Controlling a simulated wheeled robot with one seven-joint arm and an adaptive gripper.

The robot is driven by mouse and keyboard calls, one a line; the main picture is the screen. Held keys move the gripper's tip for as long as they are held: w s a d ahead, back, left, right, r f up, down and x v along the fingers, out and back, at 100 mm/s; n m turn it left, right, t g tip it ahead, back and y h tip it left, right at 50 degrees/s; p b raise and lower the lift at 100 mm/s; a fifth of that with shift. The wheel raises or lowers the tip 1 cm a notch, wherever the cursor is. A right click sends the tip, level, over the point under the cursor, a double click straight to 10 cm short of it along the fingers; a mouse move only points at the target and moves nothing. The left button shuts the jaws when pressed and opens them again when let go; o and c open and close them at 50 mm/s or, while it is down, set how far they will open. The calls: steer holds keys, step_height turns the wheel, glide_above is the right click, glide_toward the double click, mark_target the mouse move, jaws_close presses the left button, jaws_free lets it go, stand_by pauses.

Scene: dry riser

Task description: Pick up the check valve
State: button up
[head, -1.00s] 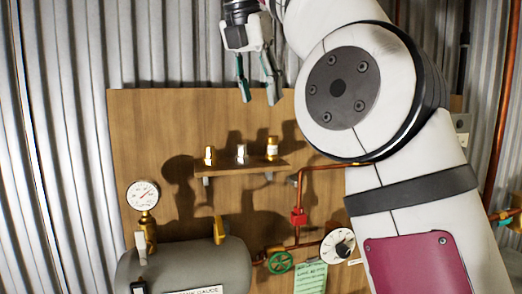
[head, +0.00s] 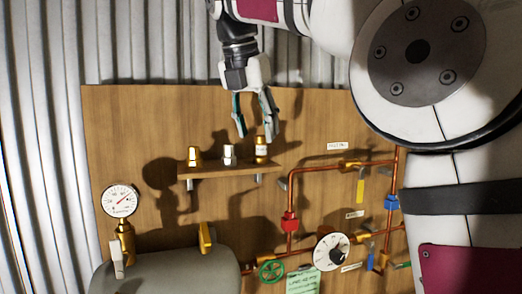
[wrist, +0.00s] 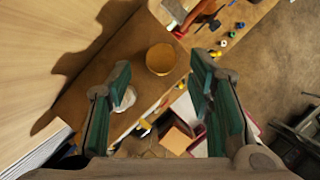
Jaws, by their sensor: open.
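Three fittings stand upright on a small wooden shelf (head: 215,170): a brass one (head: 194,156) at left, a silver one (head: 229,154) in the middle, and a taller brass one with a white band (head: 261,149) at right. The banded one looks most like the check valve, but I cannot read its label. My gripper (head: 256,135) is open and empty, pointing down just above it. In the wrist view the round brass top (wrist: 160,59) shows between my fingertips (wrist: 160,66), and the silver fitting (wrist: 126,98) is partly hidden behind the left finger.
The wooden back panel (head: 130,130) stands close behind the shelf. Below are a gauge (head: 119,201), a grey tank (head: 165,268), a green handwheel (head: 270,271), a white dial (head: 331,251) and copper pipes (head: 320,169). The wrist view shows a cluttered bench far below.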

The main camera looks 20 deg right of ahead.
mark_target(261, 155)
steer(key=p+x, duration=0.1)
steer(key=x, duration=0.3)
steer(key=shift+s+d+p, duration=0.1)
steer(key=shift+s+p, duration=0.1)
steer(key=shift+p, duration=0.1)
steer(key=shift+w+d+f, duration=0.1)
steer(key=shift+w+f, duration=0.2)
steer(key=shift+f, duration=0.25)
jaws_close()
